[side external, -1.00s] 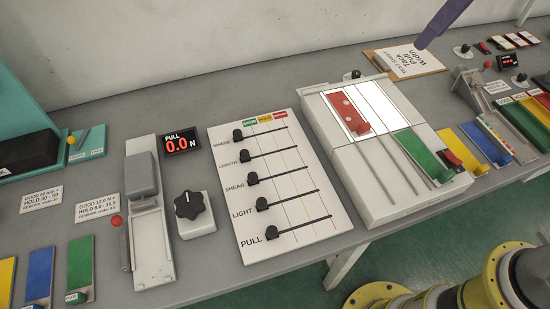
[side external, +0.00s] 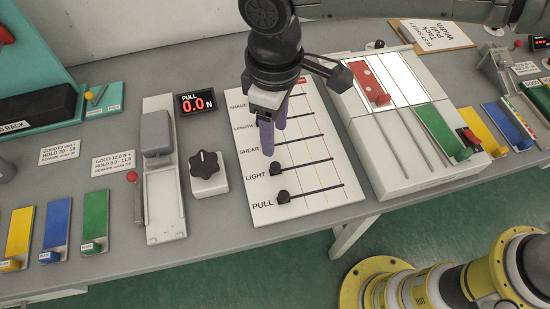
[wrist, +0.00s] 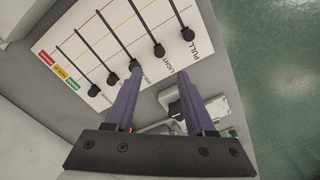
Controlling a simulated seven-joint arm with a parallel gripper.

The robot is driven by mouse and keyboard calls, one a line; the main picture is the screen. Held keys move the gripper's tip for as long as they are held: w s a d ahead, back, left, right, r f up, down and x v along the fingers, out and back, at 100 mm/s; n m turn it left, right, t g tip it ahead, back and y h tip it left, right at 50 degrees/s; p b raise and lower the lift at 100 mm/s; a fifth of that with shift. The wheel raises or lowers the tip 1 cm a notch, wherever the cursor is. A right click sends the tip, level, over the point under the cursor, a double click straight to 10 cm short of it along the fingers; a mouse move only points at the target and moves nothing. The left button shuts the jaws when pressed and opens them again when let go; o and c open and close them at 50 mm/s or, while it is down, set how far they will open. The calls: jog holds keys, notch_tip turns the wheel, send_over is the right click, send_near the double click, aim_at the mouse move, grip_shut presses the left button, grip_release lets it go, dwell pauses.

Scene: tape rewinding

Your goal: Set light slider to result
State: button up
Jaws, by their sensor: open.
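The white slider board (side external: 319,205) has several black slots, labelled from SHADE to PULL. The LIGHT slider knob (side external: 276,167) sits at the left end of its slot, beside its label. It also shows in the wrist view (wrist: 159,50). My gripper (side external: 273,142) hangs over the board with its purple fingers pointing down, open and empty. In the wrist view its fingertips (wrist: 157,74) are spread on either side of the LIGHT label, with the LIGHT knob just beyond the gap. In the side view my fingers hide the SHEAR knob; my gripper covers much of the upper rows.
The PULL knob (side external: 283,197) is close by, also at its left end. A black dial (side external: 206,166) and a display (side external: 196,104) reading PULL 0.0 N stand left of the board.

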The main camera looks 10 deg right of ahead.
aim_at(275, 165)
notch_tip(275, 165, down, 11)
jog(key=shift+r, duration=0.1)
dwell(0.4)
grip_shut()
dwell(1.3)
